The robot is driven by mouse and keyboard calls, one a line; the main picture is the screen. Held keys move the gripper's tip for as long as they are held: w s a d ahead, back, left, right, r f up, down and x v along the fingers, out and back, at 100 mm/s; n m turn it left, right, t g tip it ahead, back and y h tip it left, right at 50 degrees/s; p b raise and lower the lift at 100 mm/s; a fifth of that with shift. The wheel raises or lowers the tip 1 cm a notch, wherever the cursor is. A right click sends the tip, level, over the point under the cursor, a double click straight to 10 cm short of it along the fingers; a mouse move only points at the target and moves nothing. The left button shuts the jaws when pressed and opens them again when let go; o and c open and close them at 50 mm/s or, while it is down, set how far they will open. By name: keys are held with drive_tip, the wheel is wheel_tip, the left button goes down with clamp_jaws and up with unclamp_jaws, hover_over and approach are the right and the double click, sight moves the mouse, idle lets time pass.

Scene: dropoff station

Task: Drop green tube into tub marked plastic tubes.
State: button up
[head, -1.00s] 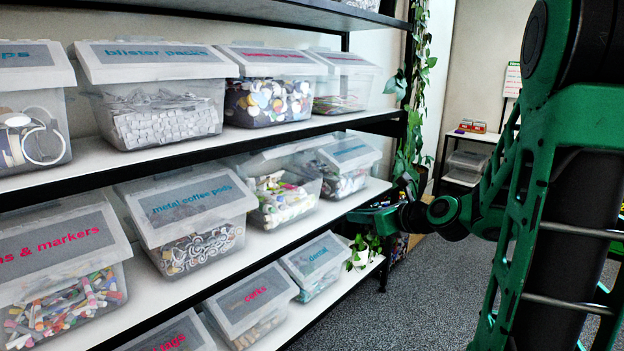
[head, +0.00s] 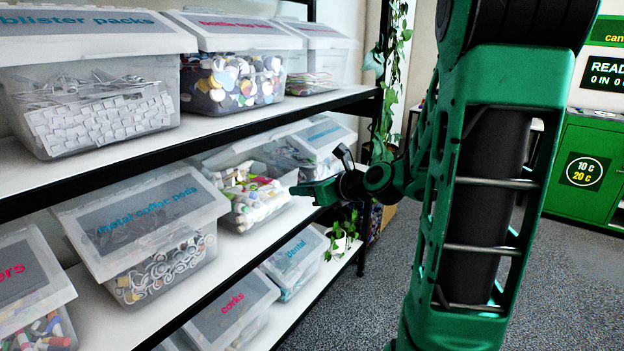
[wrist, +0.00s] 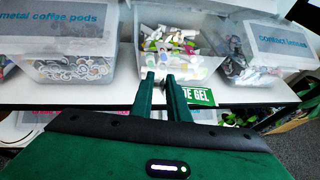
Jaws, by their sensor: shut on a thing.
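My gripper (wrist: 161,77) is shut on the green tube (wrist: 200,96), which shows to the right of the fingers in the wrist view with part of the white text "GEL" readable. In the head view my gripper (head: 303,190) is at the front right of an open tub (head: 243,218). This clear tub, also in the wrist view (wrist: 199,68), holds several white and coloured tubes. It stands on the middle shelf between the metal coffee pods tub and the contact lenses tub. Its lid is tipped back and I cannot read its label. The fingertips appear in front of the tub.
The metal coffee pods tub (head: 150,265) is on the left and the contact lenses tub (wrist: 262,72) on the right, both lidded. The upper shelf (head: 225,122) overhangs the tubs. Lidded corks (head: 232,308) and dental (head: 293,262) tubs stand below. A plant (head: 341,232) is at the shelf end.

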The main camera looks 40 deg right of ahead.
drive_tip(key=shift+n+g+y, duration=0.7)
drive_tip(key=shift+n+y, duration=0.2)
drive_tip(key=w+d, duration=0.1)
drive_tip(key=d, duration=0.1)
drive_tip(key=w+d, duration=0.1)
drive_tip(key=d, duration=0.3)
drive_tip(key=shift+w+d+r, duration=0.15)
drive_tip(key=shift+w+r, duration=0.1)
drive_tip(key=shift+w, duration=0.15)
drive_tip(key=w+a+f, duration=0.1)
drive_tip(key=w+a, duration=0.2)
drive_tip(key=w, duration=0.7)
drive_tip(key=w+a+f, duration=0.1)
drive_tip(key=w+a, duration=0.3)
drive_tip(key=w, duration=0.6)
drive_tip(key=shift+w+a, duration=0.3)
drive_tip(key=o, duration=0.9)
drive_tip(key=shift+c, duration=0.2)
drive_tip(key=v, duration=1)
drive_tip(key=shift+s+d+r, duration=0.1)
drive_tip(key=shift+s+d, duration=0.05)
drive_tip(key=shift+s, duration=0.15)
